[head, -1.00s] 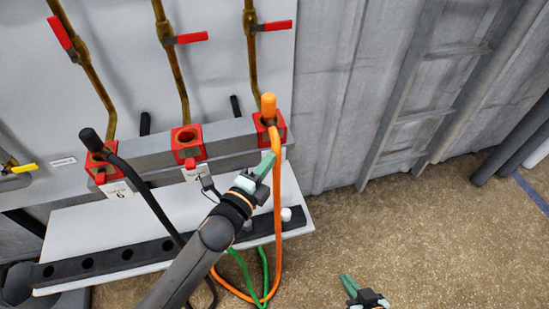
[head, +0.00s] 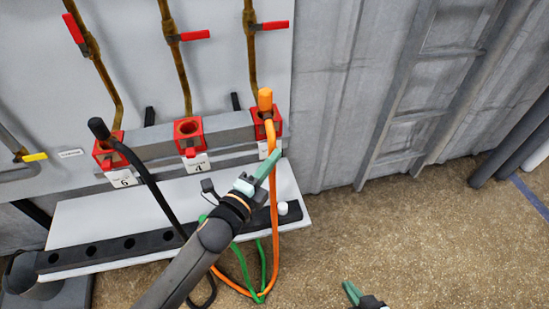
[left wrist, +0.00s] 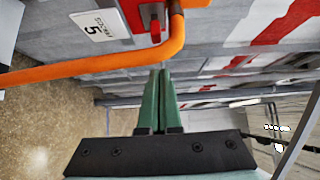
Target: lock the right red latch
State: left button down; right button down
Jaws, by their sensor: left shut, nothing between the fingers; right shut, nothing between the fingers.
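The right red socket block (head: 272,124) holds an orange plug (head: 265,98) with an orange cable (head: 275,190) hanging from it. In the left wrist view a small red latch (left wrist: 155,30) shows below the block, beside the cable and the label reading 5 (left wrist: 98,24). My left gripper (head: 275,155) is shut and empty, just below the right block and by the cable. In the left wrist view its green fingertips (left wrist: 160,72) are together and point at the cable, near the latch. My right gripper (head: 349,288) is shut and empty, low over the floor.
A black plug (head: 99,128) sits in the left red block (head: 109,150). The middle red block (head: 188,133) is empty. A white shelf (head: 70,215) with a black holed strip (head: 90,252) lies below. Floor (head: 430,240) to the right is clear.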

pick_arm(q)
jog(key=v, duration=0.9)
jog(key=shift+s+a, duration=0.2)
jog(key=shift+s, duration=0.1)
jog(key=s+a+f+n+g+y+p, duration=0.1)
jog(key=s+a+f+n+g+y, duration=0.2)
jog(key=s+f+n, duration=0.3)
jog(key=s+a+f+n+g+y+p, duration=0.2)
jog(key=s+a+f+n, duration=0.4)
jog(key=f+n, duration=0.5)
jog(key=s+n+g+y, duration=0.1)
jog(key=n, duration=0.3)
jog(key=shift+f+g, duration=0.25)
jog(key=shift+g, duration=0.15)
